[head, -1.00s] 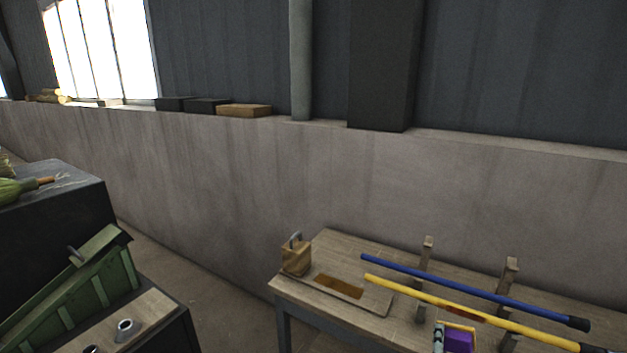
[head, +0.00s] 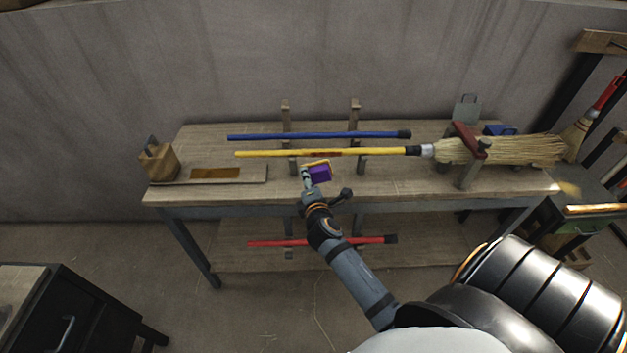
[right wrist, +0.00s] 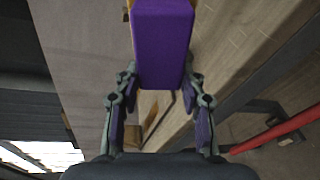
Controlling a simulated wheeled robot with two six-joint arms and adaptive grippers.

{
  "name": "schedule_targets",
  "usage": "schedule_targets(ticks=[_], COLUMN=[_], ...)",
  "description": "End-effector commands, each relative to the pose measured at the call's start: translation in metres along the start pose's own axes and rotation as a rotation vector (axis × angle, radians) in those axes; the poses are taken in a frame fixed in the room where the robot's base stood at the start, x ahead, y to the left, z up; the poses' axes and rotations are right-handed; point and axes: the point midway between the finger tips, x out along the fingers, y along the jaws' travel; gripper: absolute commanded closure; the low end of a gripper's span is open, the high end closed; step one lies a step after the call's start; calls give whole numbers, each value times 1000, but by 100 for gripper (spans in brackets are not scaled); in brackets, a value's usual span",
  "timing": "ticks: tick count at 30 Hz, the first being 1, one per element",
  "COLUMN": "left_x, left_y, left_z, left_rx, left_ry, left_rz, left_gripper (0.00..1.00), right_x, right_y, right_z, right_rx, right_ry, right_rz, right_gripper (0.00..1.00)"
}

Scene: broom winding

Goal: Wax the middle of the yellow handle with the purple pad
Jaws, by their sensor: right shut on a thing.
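The yellow handle (head: 290,154) lies level across the rack posts above the bench, joined at its right end to a straw broom head (head: 505,148). A reddish-brown patch marks the handle's middle. My right gripper (head: 308,176) is shut on the purple pad (head: 320,173), just in front of and below the middle of the handle. In the head view I cannot tell whether pad and handle touch. In the right wrist view the purple pad (right wrist: 162,45) sits between the two fingers (right wrist: 160,95); the handle is not clearly seen there. My left gripper is not in view.
A blue handle (head: 310,136) rests behind the yellow one, and a red handle (head: 320,241) lies on the lower level. A wooden block with a grip (head: 158,162) and a board with a brown patch (head: 250,174) are at the bench's left. A clamp (head: 468,140) stands by the broom head.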

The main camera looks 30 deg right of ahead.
Motion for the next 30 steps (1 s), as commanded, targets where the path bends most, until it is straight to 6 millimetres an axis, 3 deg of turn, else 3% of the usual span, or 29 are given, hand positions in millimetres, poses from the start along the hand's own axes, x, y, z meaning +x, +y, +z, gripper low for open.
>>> schedule_targets(ticks=[10, 21, 30], left_x=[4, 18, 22], left_y=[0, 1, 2], left_z=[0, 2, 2], left_rx=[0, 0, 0], left_ry=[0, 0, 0], left_rz=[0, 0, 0], left_gripper=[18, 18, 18], right_x=[9, 50, 64], right_y=[1, 0, 2], right_z=[-3, 4, 7], right_rx=[-1, -1, 0], right_ry=[48, 48, 48], right_rz=[2, 2, 1], right_gripper=[100, 100, 100])
